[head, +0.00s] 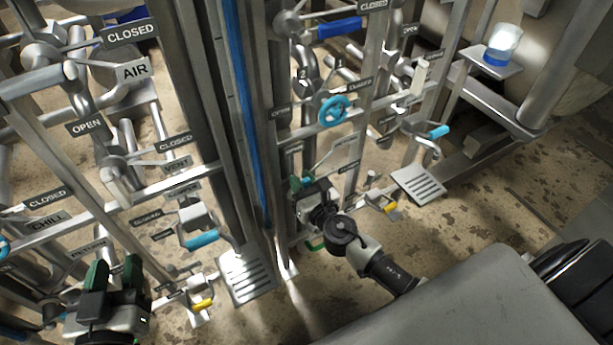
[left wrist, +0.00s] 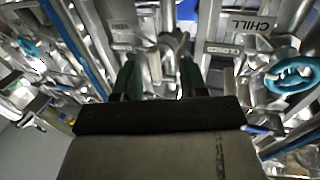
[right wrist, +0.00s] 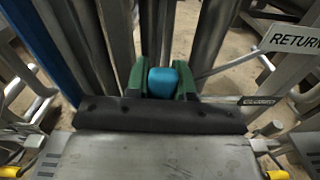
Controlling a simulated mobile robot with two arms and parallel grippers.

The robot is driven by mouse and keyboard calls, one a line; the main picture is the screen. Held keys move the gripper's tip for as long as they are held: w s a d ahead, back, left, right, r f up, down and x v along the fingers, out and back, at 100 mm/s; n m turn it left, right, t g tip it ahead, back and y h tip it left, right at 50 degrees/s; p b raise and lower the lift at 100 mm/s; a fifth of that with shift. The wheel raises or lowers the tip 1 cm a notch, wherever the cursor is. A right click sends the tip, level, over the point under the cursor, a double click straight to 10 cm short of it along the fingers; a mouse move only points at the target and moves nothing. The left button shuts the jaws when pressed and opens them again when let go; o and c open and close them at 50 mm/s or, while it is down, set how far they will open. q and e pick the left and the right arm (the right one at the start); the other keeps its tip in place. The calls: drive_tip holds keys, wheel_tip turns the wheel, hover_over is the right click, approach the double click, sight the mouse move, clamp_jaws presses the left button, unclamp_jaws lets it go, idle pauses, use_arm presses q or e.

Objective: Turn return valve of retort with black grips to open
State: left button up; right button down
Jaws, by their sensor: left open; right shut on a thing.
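My right gripper (head: 305,190) is low at the right-hand valve panel. In the right wrist view its green fingers are shut on a blue handle grip (right wrist: 163,82). A RETURN label (right wrist: 297,40) is to the right of that grip, with a small sign (right wrist: 258,100) below it, too small to read surely. My left gripper (head: 118,272) is open, low in front of the left-hand panel, by another RETURN label (head: 88,248). In the left wrist view nothing shows clearly between its fingers (left wrist: 160,82). I see no black grips; the held handle's lever is mostly hidden.
The right-hand panel carries a blue handwheel (head: 335,111) and a blue-gripped handle (head: 439,131). The left-hand panel has a blue-gripped handle (head: 203,239) and a yellow one (head: 203,304). Steel uprights (head: 195,100) stand between the panels. Slotted plates (head: 247,276) jut out low down.

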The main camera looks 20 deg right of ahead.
use_arm(q)
drive_tip(key=shift+s+a+f+g, duration=0.15)
drive_tip(key=shift+f+g, duration=0.45)
drive_tip(key=shift+f, duration=0.1)
use_arm(e)
drive_tip(key=shift+a+n, duration=0.25)
drive_tip(key=shift+n, duration=0.25)
drive_tip(key=c, duration=1)
unclamp_jaws()
drive_tip(key=shift+o, duration=0.2)
drive_tip(key=shift+s, duration=0.1)
use_arm(q)
drive_tip(key=shift+d+r+t, duration=0.2)
drive_tip(key=shift+r+t, duration=0.5)
drive_tip(key=shift+r, duration=0.2)
use_arm(e)
drive_tip(key=s, duration=1)
drive_tip(key=shift+s+d, duration=0.35)
drive_tip(key=shift+d, duration=0.05)
